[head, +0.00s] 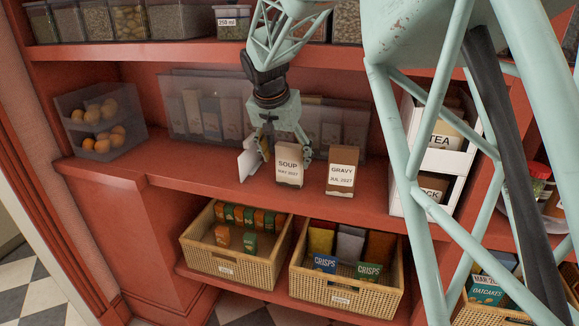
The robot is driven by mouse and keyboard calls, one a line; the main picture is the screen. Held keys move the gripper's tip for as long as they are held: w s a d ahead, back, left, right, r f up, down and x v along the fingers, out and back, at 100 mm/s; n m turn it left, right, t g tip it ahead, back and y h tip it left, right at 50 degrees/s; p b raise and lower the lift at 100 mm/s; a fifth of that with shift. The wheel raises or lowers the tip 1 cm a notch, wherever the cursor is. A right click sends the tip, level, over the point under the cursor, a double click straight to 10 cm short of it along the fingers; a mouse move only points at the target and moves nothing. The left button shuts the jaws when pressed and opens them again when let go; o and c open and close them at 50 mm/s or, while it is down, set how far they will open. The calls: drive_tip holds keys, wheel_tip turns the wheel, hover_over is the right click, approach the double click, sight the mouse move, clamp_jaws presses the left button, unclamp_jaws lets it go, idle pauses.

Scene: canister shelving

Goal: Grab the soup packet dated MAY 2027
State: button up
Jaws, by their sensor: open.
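The soup packet (289,167) stands upright on the red shelf, brown with a white label that reads SOUP and, in small print, what looks like MAY 2027. My gripper (285,152) points down at it from above and behind. Its fingers are spread, one at each side of the packet's upper part. The packet hides part of the gripper, and I cannot tell whether the fingers touch it. A gravy packet (341,171) marked JUL 2027 stands just to the right. A pale packet (249,163) stands at an angle close on the left.
A clear bin with packets (190,110) stands behind my gripper. A clear fruit container (98,120) is at the left, and a white tea rack (417,130) at the right. Wicker baskets (230,268) sit on the lower shelf. The shelf left of the packets is clear.

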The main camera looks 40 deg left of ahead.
sight(290, 171)
drive_tip(key=shift+x, duration=1.15)
drive_tip(key=shift+f, duration=0.1)
drive_tip(key=shift+x, duration=2.45)
drive_tip(key=shift+d, duration=0.1)
drive_tip(key=shift+c, duration=0.7)
drive_tip(key=c, duration=0.8)
